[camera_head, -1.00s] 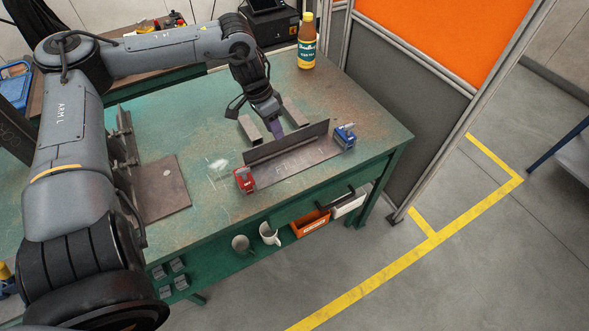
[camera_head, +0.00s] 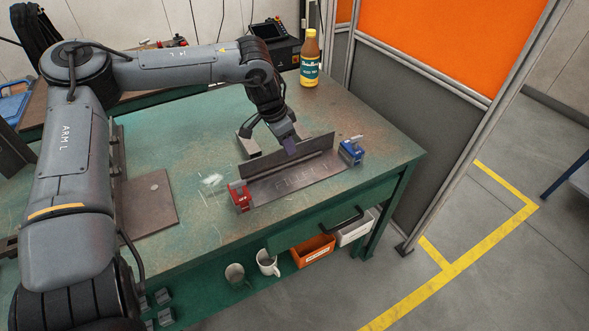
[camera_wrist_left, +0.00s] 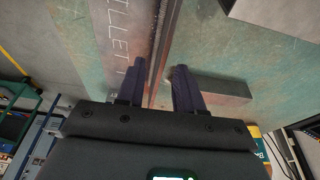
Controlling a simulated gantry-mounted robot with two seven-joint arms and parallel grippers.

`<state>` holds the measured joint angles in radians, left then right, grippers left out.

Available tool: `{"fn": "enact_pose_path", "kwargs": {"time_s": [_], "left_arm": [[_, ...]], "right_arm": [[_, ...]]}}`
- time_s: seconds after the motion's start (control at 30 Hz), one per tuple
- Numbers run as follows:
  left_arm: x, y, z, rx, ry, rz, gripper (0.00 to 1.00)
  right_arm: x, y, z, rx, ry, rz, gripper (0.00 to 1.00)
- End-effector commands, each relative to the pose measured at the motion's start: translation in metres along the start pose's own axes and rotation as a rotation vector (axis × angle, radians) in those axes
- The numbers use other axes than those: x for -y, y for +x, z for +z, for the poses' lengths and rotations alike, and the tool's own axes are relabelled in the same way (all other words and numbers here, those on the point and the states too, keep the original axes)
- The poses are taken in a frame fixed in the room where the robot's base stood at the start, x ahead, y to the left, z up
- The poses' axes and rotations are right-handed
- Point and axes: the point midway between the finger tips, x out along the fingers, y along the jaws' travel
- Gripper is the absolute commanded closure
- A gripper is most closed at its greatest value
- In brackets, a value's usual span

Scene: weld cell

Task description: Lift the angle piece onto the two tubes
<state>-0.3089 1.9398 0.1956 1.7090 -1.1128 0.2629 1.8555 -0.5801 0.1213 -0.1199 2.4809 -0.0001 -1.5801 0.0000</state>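The angle piece (camera_head: 295,180) is a dark steel L on the green table, with one flange flat and lettered and one standing along the back. A grey tube (camera_head: 246,143) lies behind its left half. In the left wrist view, tubes show at the right (camera_wrist_left: 222,88) and top right (camera_wrist_left: 275,12); the right one is largely hidden by my arm in the head view. My left gripper (camera_head: 290,148) is at the top of the upright flange. Its purple fingers (camera_wrist_left: 161,82) are apart, one on each side of the flange. My right gripper is not in view.
A red clamp (camera_head: 239,196) and a blue clamp (camera_head: 350,151) stand at the two ends of the angle piece. A flat steel plate (camera_head: 150,210) lies at the left. A bottle (camera_head: 310,60) stands at the back right. The table's right front corner is clear.

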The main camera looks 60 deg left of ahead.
Motion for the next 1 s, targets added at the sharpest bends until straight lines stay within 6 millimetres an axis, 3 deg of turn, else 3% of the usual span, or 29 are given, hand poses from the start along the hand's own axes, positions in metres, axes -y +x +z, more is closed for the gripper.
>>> {"fn": "enact_pose_path", "kwargs": {"time_s": [0.4,0.77,1.0], "left_arm": [[0.001,0.047,-0.002,0.003,0.001,-0.001,0.64],[0.0,0.052,-0.004,0.001,0.001,-0.001,0.64],[0.0,0.052,-0.003,0.001,0.0,0.0,0.99]], "right_arm": [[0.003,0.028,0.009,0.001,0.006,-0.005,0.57],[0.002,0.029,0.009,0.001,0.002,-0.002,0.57],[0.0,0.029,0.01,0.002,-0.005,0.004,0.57]]}}
